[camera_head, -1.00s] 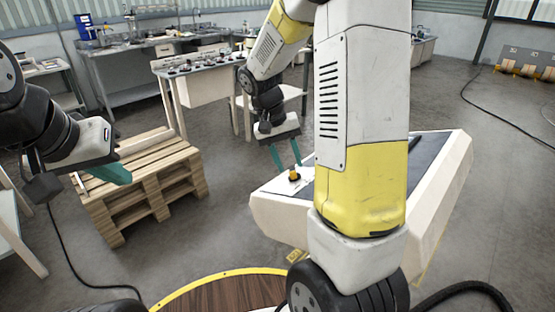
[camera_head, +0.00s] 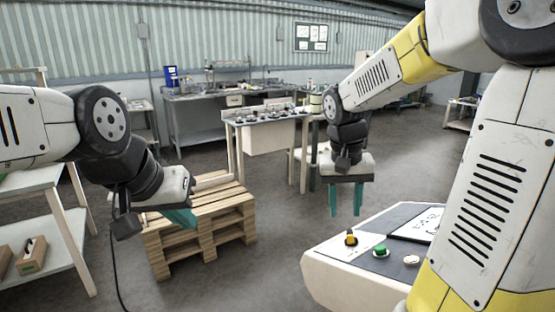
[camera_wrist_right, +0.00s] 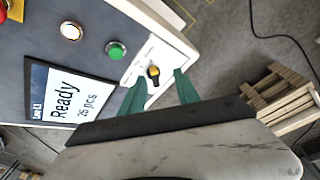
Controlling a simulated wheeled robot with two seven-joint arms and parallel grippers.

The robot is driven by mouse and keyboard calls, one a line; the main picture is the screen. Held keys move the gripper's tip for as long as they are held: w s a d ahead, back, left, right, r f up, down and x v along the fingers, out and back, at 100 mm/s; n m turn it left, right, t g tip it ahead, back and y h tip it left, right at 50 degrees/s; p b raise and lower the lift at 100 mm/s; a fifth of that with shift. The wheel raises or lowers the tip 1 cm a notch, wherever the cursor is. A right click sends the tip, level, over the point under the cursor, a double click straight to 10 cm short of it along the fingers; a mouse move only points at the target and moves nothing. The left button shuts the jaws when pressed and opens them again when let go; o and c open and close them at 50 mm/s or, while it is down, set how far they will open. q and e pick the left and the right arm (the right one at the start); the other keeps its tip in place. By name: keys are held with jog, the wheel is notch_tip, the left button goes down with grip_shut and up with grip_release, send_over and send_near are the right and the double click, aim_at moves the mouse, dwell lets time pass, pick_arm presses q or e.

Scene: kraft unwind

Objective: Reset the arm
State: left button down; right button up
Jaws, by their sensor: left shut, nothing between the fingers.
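My right gripper (camera_head: 345,208) is open and empty, its green fingers pointing down beyond the control console (camera_head: 335,270) in the head view. In the right wrist view its fingertips (camera_wrist_right: 160,83) flank the yellow-and-black knob (camera_wrist_right: 153,72) without holding it. The knob (camera_head: 351,238) stands on the console's white corner plate, apart from the fingers in the head view. My left gripper (camera_head: 182,218) is shut and empty, in front of the wooden pallet.
The console has a green button (camera_wrist_right: 116,50), a white button (camera_wrist_right: 71,31), a red button (camera_wrist_right: 8,8) and a screen (camera_wrist_right: 68,95) reading "Ready 25 pcs". A pallet (camera_head: 205,235) stands on the floor. Benches (camera_head: 265,130) line the back.

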jog(key=s+a+r+n+t+y, duration=0.1)
jog(key=s+a+r+t, duration=0.1)
jog(key=s, duration=0.4)
jog(key=s+a+r+n+t+y, duration=0.1)
jog(key=s+a+r+t+y, duration=0.1)
jog(key=s+r+t, duration=0.1)
jog(key=s+r, duration=0.1)
jog(key=s, duration=0.1)
jog(key=shift+s+a, duration=0.2)
jog(key=shift+s, duration=0.2)
jog(key=shift+d, duration=0.1)
dwell(0.6)
